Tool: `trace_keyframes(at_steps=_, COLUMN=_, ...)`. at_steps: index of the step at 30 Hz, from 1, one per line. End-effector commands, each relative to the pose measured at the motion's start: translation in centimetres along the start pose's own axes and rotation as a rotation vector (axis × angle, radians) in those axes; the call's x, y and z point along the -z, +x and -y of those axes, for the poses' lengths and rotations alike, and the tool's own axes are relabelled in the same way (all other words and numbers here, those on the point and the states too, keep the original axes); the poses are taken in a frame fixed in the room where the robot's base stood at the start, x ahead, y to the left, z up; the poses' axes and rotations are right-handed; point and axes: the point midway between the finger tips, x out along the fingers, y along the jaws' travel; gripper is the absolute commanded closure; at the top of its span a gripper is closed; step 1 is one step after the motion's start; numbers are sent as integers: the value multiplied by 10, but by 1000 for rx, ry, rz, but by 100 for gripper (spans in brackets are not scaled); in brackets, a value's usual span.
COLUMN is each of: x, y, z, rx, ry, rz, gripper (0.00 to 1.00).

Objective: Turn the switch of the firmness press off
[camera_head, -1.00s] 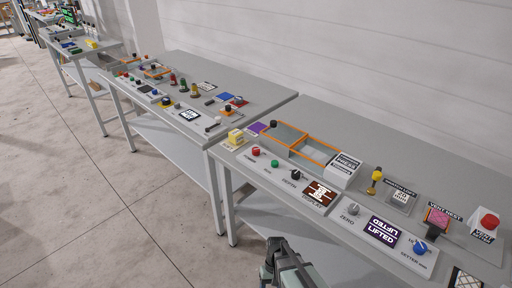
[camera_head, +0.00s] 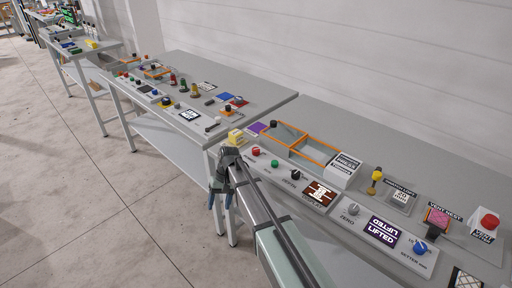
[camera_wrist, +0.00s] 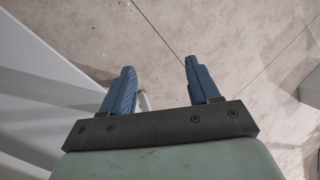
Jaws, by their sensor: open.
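No label that I can read names the firmness press, so I cannot tell which device or switch it is. The near bench carries a panel with a red button (camera_head: 255,151), a green button (camera_head: 274,164), a black knob (camera_head: 295,174) and a brown display (camera_head: 320,193). A yellow block (camera_head: 235,137) sits at its left end. My gripper (camera_head: 219,203) is at the bench's front left corner, pointing down, in front of the legs. In the wrist view my gripper (camera_wrist: 159,70) is open and empty, with floor beyond its blue fingers.
An orange-framed tray (camera_head: 315,151) and a white box (camera_head: 345,168) stand behind the panel. To the right are a grey knob (camera_head: 353,209), a "LIFTED" display (camera_head: 384,233), a blue knob (camera_head: 420,247) and a red button (camera_head: 489,221). Another bench (camera_head: 232,77) stands left.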

Motion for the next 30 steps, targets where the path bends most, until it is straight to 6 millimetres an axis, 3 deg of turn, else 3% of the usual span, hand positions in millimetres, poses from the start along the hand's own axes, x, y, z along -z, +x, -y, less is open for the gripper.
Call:
trace_keyframes(at_steps=3, x=22, y=-50, z=3, rx=-26, ry=37, rz=-40, gripper=39)
trace_keyframes(at_steps=13, x=50, y=-179, z=-6, rx=-102, ry=181, rz=-143, gripper=39)
trace_keyframes(at_steps=17, x=55, y=-236, z=-20, rx=-139, ry=268, rz=-194, gripper=39)
trace_keyframes(at_steps=21, x=54, y=-291, z=-49, rx=-187, ry=387, rz=-251, gripper=39)
trace_keyframes(at_steps=25, x=49, y=-326, z=-75, rx=-222, ry=485, rz=-292, gripper=39)
trace_keyframes(at_steps=30, x=46, y=-342, z=-90, rx=-244, ry=542, rz=-314, gripper=39)
